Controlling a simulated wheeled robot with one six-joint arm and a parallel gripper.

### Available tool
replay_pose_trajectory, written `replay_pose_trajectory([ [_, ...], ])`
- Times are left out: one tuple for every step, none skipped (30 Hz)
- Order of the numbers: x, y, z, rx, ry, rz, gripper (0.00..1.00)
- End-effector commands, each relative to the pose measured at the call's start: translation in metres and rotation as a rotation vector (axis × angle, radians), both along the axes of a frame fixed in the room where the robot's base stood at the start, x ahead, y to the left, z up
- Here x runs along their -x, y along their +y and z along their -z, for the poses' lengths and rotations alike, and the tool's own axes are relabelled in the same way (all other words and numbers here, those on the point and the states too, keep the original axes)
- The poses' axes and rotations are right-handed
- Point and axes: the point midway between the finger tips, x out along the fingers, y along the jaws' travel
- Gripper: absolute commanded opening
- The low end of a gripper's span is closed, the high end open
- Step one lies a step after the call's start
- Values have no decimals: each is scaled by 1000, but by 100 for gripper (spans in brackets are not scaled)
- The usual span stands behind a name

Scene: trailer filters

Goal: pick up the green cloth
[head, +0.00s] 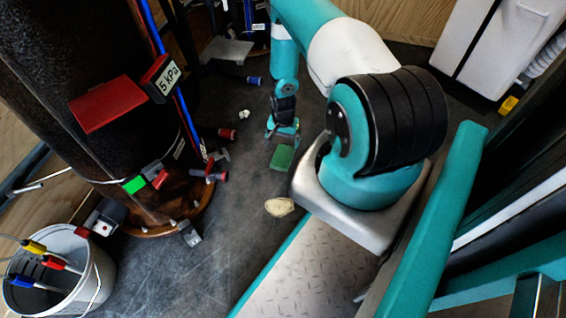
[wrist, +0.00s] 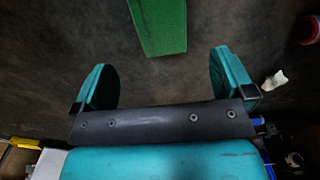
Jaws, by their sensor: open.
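The green cloth (head: 283,157) lies on the dark floor in the head view, just below my gripper. In the wrist view the green cloth (wrist: 160,25) looks like a flat green rectangle, cut off by the top edge. It lies ahead of my gripper (wrist: 162,82), between the lines of the two teal fingers and apart from them. The fingers are spread wide with nothing between them. In the head view my gripper (head: 283,130) is small and points down at the floor near the cloth.
A pale lump (head: 280,206) lies on the floor near my base. A dark cylinder (head: 120,120) with hoses and a red plate stands at left. A white bucket (head: 95,275) with coloured-handled tools is at lower left. A white case (head: 490,45) stands at upper right.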

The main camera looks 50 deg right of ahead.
Motion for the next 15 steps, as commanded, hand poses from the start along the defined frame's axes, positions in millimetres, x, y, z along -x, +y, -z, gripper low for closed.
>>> replay_pose_trajectory([
  [0,0,19,0,0,-1,100],
  [0,0,24,-1,0,-1,100],
  [0,0,31,0,0,-1,100],
  [0,0,35,0,0,-1,100],
  [0,0,39,0,0,-1,100],
  [0,0,42,0,0,-1,100],
  [0,0,45,0,0,-1,100],
  [0,0,46,0,0,-1,100],
  [0,0,47,0,0,-1,100],
  [0,0,48,0,0,-2,100],
  [0,0,49,0,0,-2,100],
  [0,0,50,0,0,-2,100],
  [0,0,52,0,0,-2,100],
  [0,0,55,0,0,-2,100],
  [0,0,59,0,0,-2,100],
])
